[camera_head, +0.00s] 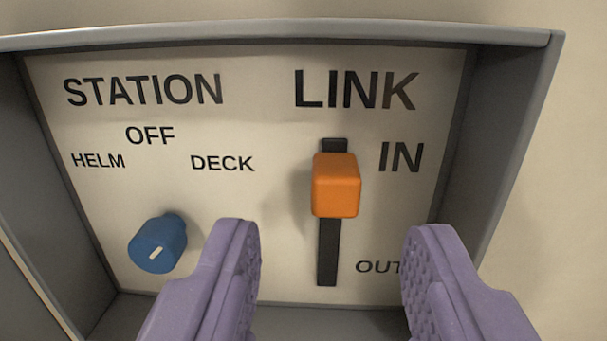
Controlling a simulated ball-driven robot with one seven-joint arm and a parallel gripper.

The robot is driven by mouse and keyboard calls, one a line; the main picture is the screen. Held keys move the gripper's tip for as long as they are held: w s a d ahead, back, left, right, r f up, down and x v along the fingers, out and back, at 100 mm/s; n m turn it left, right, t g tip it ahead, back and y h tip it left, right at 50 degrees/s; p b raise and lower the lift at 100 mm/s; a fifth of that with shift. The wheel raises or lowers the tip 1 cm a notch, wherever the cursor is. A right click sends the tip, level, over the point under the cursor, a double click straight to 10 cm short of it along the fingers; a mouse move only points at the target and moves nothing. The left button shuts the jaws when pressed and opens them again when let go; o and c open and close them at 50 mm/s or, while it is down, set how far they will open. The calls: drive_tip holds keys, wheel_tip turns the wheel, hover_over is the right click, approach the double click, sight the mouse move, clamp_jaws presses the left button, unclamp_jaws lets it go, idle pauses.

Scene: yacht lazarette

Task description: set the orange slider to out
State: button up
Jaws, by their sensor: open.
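The orange slider (336,186) is a block-shaped knob on a dark vertical slot (328,255) under the word LINK. It sits near the top of the slot, level with the IN label (401,157). The OUT label (377,267) is by the slot's lower end, partly hidden by my right finger. My gripper (332,228) is open, its two purple fingers wide apart. The fingertips are lower in the picture than the slider, one to each side of it. Nothing is between the fingers' pads that they touch.
A blue rotary knob (158,243) with a white mark is at the left under STATION, with HELM, OFF and DECK labels, close to my left finger. The cream panel (270,130) is recessed in a grey frame (520,130) with raised walls.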

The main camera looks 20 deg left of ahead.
sight(338, 199)
drive_tip(key=x, duration=0.4)
drive_tip(key=shift+w, duration=0.4)
clamp_jaws()
